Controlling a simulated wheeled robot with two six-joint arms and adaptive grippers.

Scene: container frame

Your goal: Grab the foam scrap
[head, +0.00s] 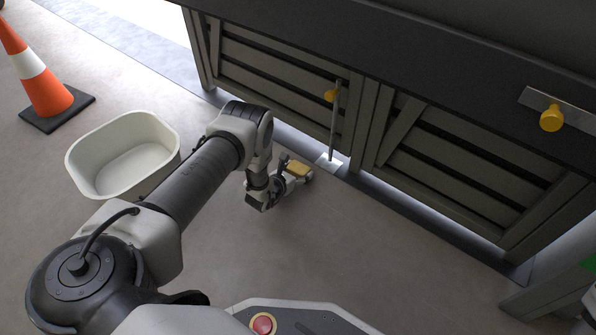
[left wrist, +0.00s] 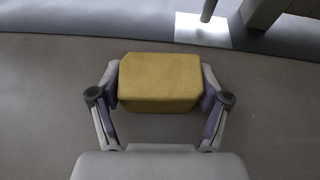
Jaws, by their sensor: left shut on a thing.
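The foam scrap (left wrist: 160,82) is a yellow block with one clipped corner. In the left wrist view it sits between the two fingers of my left gripper (left wrist: 160,95), which is shut on it from both sides. In the head view the foam scrap (head: 298,168) shows small at the end of my left arm, in front of the wooden container frame. My left gripper (head: 297,174) is low over the grey floor there. I cannot tell whether the scrap touches the floor. My right gripper is not clearly in view.
A white open tub (head: 125,150) stands on the floor to the left, empty as far as I see. An orange and white cone (head: 45,95) stands beyond it. The slatted container doors (head: 280,85) with a vertical rod (head: 334,125) are just behind the gripper. Floor in front is clear.

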